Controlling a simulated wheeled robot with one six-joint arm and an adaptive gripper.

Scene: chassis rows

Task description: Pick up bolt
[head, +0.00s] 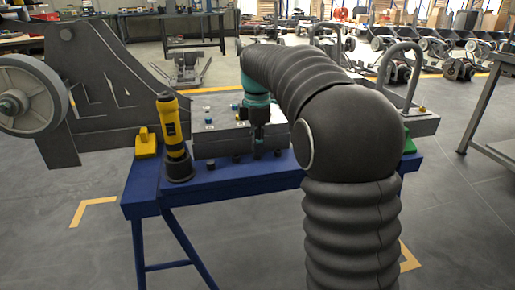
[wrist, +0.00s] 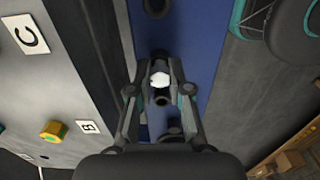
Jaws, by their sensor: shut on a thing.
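In the wrist view my gripper (wrist: 159,72) points down over a blue surface. Its two fingers are shut on a small bolt with a pale, whitish round head (wrist: 160,80). The bolt's shank is not clear to see. In the head view my gripper (head: 258,138) is at the front of the grey chassis block, above the front strip of the blue stand. The bolt cannot be made out there, and my arm covers the area to the right.
The blue stand (head: 225,181) has several black round holders along its front, one at its left (head: 210,164). A yellow-and-black power tool (head: 172,130) stands upright to the left. The grey chassis (wrist: 85,75) carries labels B and C and a yellow-green bolt head (wrist: 53,131).

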